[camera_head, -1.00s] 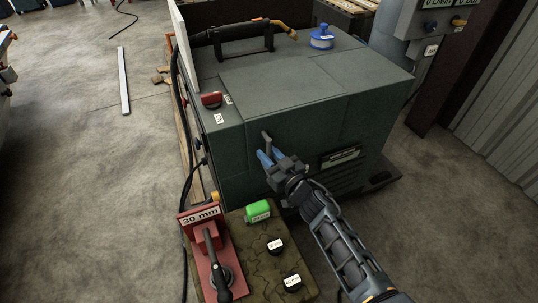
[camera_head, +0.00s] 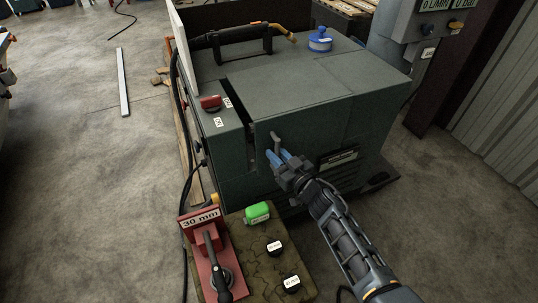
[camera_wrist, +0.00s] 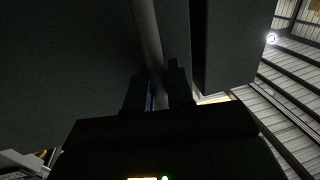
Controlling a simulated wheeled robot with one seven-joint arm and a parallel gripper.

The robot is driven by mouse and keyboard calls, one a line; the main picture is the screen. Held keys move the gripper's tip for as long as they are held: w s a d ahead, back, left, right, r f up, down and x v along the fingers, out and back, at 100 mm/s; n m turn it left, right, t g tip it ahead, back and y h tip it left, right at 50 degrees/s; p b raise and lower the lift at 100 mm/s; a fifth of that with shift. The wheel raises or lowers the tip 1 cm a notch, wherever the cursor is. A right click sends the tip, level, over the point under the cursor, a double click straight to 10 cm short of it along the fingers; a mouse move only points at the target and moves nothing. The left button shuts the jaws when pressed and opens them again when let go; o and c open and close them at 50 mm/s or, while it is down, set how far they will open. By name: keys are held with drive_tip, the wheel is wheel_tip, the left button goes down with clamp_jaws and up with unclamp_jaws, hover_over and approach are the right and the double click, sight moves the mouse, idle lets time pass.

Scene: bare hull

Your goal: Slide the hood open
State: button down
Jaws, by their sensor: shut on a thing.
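The dark green-grey hood (camera_head: 300,85) covers the top and front right of the machine cabinet. A dark gap (camera_head: 245,100) runs along its left edge, on the top and down the front. A grey upright handle (camera_head: 276,142) sits on the hood's front face. My gripper (camera_head: 281,158), with blue fingertips, is shut on this handle. In the wrist view the handle (camera_wrist: 148,38) runs as a bar down between my dark fingers (camera_wrist: 158,92). The exact contact is dark there.
A red switch (camera_head: 210,103) stands on the cabinet's left top, and a blue cap (camera_head: 320,40) at the back. A board with a red lever unit (camera_head: 208,262) and a green block (camera_head: 257,212) lies in front.

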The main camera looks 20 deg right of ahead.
sight(347, 121)
drive_tip(key=d+b, duration=0.3)
drive_tip(key=d, duration=2.4)
drive_tip(key=shift+d+f, duration=0.1)
drive_tip(key=shift+d, duration=0.75)
drive_tip(key=c, duration=1.1)
unclamp_jaws()
drive_tip(key=shift+c, duration=0.2)
drive_tip(key=s+d+p, duration=0.1)
drive_tip(key=s+p, duration=0.1)
drive_tip(key=s, duration=0.5)
drive_tip(key=shift+s+d, duration=0.3)
drive_tip(key=shift+s, duration=0.05)
